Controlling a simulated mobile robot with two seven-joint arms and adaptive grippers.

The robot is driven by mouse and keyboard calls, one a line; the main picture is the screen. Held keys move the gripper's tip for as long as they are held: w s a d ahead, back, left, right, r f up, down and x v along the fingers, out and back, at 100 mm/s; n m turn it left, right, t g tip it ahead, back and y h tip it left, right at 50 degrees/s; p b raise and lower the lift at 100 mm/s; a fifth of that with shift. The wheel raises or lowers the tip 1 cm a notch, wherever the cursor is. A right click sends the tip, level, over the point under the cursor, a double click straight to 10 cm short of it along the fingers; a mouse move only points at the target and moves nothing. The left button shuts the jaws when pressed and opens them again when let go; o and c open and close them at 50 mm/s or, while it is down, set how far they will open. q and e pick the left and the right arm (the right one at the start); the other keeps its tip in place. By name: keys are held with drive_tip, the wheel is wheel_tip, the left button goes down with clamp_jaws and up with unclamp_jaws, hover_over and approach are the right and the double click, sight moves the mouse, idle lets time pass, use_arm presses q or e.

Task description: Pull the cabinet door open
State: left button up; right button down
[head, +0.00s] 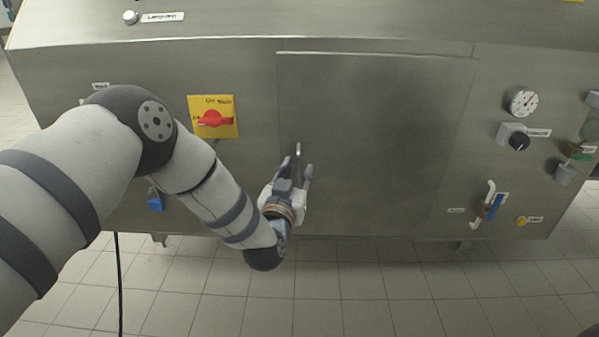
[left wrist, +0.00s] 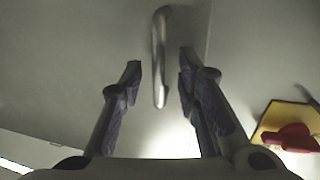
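The cabinet door (head: 385,140) is a large grey metal panel in the middle of the machine front in the head view. It looks closed. Its handle (head: 298,150) is a short upright metal bar near the door's left edge. In the left wrist view the handle (left wrist: 160,58) lies between the two fingers, with a gap on both sides. My left gripper (head: 298,168) is open at the handle, and its fingers (left wrist: 160,85) do not visibly touch it. The fingertips partly hide the handle's lower end in the head view. My right gripper is not in view.
A yellow plate with a red rotary switch (head: 213,118) is left of the door, near my left arm. The tiled floor (head: 370,285) in front is clear.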

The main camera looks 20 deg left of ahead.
use_arm(q)
drive_tip(key=shift+w, duration=0.75)
drive_tip(key=shift+c, duration=0.6)
clamp_jaws()
